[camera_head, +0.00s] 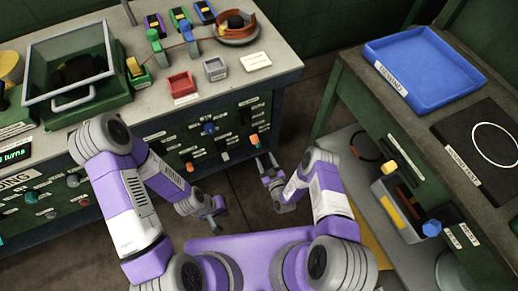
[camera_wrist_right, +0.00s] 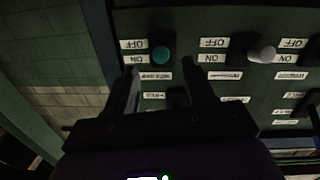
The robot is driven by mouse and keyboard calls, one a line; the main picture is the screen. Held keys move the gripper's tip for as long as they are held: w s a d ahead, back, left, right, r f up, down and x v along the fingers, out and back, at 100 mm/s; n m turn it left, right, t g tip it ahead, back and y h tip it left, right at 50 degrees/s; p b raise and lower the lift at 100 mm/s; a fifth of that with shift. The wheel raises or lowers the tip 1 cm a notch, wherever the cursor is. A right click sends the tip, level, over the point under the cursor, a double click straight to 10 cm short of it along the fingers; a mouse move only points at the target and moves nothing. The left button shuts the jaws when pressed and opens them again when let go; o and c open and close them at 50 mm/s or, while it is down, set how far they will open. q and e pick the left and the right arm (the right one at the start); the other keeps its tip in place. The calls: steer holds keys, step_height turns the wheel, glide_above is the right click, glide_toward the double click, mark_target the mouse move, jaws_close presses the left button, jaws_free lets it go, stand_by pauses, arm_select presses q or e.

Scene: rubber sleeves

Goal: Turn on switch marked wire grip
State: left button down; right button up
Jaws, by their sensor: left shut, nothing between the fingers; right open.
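A dark green switch panel (camera_head: 232,115) on the front of the left bench carries several knobs with white labels, too small to read in the head view. My right gripper (camera_head: 267,165) is open and empty near the panel's lower right. In the right wrist view, a teal knob (camera_wrist_right: 161,55) lies just beyond and between the open fingertips of my right gripper (camera_wrist_right: 162,78), apart from them. Upside-down ON and OFF labels sit beside it; the label below (camera_wrist_right: 155,76) cannot be read surely as wire grip. My left gripper (camera_head: 215,205) is shut and empty, below the panel.
A grey-white knob (camera_wrist_right: 262,53) stands beside the teal one in the right wrist view. The bench top holds a red tray (camera_head: 181,84), a grey box (camera_head: 215,69) and a glass-sided bin (camera_head: 70,70). A blue tray (camera_head: 425,70) lies on the right bench. Floor shows between the benches.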

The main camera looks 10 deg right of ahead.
mark_target(259, 146)
steer(key=b+x, duration=0.2)
steer(key=x, duration=0.5)
steer(key=shift+w+a+r+b, duration=0.1)
steer(key=shift+w+r+b, duration=0.1)
steer(key=shift+b, duration=0.1)
jaws_close()
step_height(259, 146, up, 3)
steer(key=g+h+p, duration=0.1)
steer(key=g+p, duration=0.2)
steer(key=p, duration=0.3)
steer(key=shift+s+g+p, duration=0.1)
steer(key=shift+g+p, duration=0.2)
steer(key=shift+g, duration=0.1)
steer(key=shift+g+h+p, duration=0.3)
steer(key=shift+g+p, duration=0.1)
steer(key=shift+g, duration=0.2)
